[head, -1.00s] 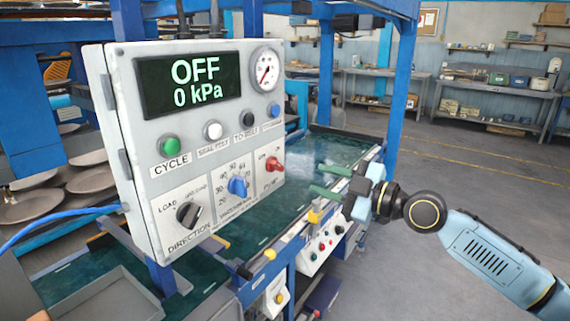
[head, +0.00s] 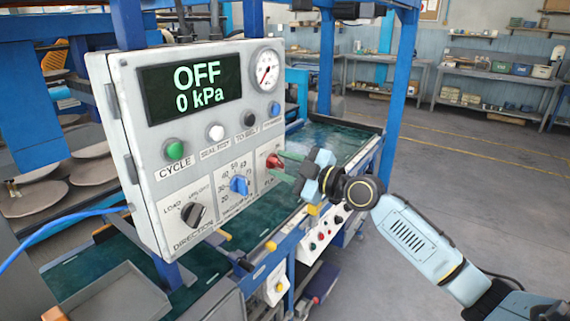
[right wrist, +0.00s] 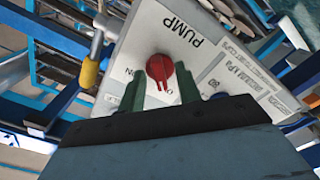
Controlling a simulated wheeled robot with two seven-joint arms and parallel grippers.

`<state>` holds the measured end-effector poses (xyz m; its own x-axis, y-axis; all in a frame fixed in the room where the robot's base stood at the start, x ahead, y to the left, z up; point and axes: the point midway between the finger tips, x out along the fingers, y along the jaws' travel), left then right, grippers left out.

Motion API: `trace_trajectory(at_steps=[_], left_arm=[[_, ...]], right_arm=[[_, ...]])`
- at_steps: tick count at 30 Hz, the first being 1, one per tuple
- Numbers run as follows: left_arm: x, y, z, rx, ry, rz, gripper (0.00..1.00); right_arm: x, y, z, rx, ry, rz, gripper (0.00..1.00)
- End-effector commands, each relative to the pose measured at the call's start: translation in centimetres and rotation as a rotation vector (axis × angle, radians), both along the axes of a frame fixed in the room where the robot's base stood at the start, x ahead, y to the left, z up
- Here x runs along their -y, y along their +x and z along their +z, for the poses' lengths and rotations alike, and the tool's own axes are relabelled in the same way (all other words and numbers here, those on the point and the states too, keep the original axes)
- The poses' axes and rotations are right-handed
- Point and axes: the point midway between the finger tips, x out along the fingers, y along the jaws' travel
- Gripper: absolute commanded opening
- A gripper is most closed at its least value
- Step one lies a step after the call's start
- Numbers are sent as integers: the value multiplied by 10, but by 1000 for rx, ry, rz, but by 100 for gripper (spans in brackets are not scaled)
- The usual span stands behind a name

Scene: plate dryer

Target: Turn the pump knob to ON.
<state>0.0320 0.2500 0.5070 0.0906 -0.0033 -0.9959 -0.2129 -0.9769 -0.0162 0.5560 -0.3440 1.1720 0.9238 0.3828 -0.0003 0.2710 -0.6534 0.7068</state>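The red pump knob (head: 273,161) sits at the right of the grey control panel (head: 150,178). It also shows in the right wrist view (right wrist: 160,68), with its narrow end toward the partly hidden OFF mark. The panel display (head: 192,89) reads OFF and 0 kPa. My right gripper (head: 284,165) is open, with its green fingers pointing at the panel. In the right wrist view its fingertips (right wrist: 161,86) lie on either side of the knob, with gaps on both sides. I cannot tell whether the tips reach past the knob's front. My left gripper is not in view.
A blue vacuum knob (head: 239,185) and a black direction knob (head: 192,214) are left of the pump knob. Several buttons and a round gauge (head: 266,70) are above. A blue frame post (head: 397,90) stands behind my right arm. Open floor lies to the right.

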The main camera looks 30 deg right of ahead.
Motion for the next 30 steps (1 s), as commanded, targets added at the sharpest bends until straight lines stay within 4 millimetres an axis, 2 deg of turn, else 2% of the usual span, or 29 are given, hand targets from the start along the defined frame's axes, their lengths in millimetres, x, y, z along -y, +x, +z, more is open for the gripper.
trace_trajectory(at_steps=[6,14,23,30], left_arm=[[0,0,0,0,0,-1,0],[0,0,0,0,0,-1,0],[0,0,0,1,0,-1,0],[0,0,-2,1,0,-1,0]], right_arm=[[0,0,0,0,0,0,34],[0,0,0,-1,0,-1,0],[0,0,0,-6,14,-1,0],[0,0,0,-42,103,0,0]])
